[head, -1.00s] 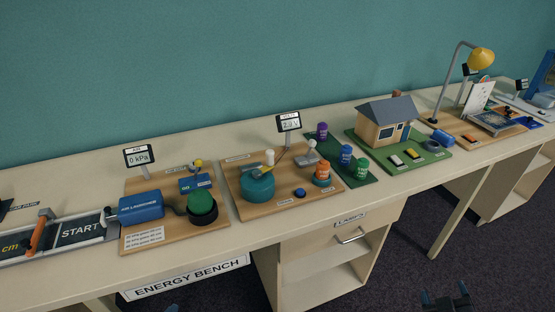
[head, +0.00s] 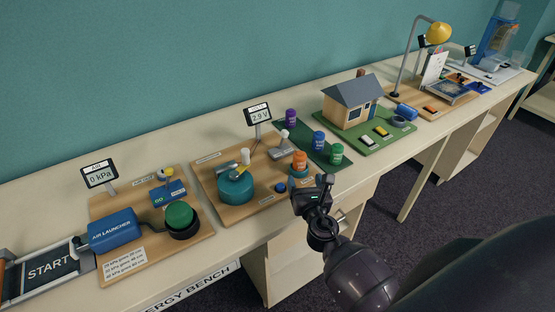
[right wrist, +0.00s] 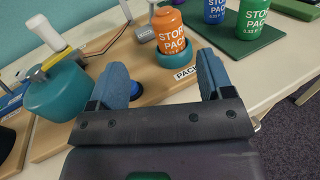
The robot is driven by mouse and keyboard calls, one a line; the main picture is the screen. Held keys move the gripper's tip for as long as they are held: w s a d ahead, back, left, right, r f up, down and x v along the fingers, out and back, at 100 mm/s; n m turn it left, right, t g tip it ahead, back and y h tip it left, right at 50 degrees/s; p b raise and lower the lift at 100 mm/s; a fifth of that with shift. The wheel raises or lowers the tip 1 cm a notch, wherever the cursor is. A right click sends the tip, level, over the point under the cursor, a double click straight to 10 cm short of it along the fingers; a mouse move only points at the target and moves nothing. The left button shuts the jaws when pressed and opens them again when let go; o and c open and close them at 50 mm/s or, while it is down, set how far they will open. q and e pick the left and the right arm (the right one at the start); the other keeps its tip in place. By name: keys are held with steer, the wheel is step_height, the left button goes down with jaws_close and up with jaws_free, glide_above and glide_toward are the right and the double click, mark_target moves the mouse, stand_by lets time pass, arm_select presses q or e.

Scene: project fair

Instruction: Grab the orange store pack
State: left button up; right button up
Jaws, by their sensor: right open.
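The orange store pack (head: 299,160) stands upright in a teal round holder (head: 298,172) at the right end of a wooden board. In the right wrist view the orange pack (right wrist: 171,32) shows its "STORE PACK" label, with its base in the teal holder (right wrist: 178,57). My right gripper (head: 311,188) is just in front of the pack, at the bench's front edge. In the right wrist view its two blue fingers (right wrist: 166,76) are spread apart with nothing between them, and the pack stands beyond them. My left gripper is not in view.
A teal round generator (head: 235,186) and a blue button (head: 280,188) share the board. Purple (head: 291,118), blue (head: 319,141) and green (head: 336,154) packs stand on a green mat behind and right. A model house (head: 351,100) is farther right.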

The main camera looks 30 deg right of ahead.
mark_target(302, 161)
steer(key=shift+s+d+n, duration=0.15)
steer(key=shift+n, duration=0.15)
steer(key=x, duration=0.5)
steer(key=shift+w+d, duration=0.1)
steer(key=shift+w, duration=0.2)
steer(key=shift+d+x, duration=0.15)
steer(key=shift+x, duration=1.15)
steer(key=shift+d+x, duration=0.1)
steer(key=shift+x, duration=1.15)
steer(key=shift+s, duration=0.1)
steer(key=c, duration=1.1)
steer(key=shift+c, duration=0.2)
steer(key=shift+r, duration=0.1)
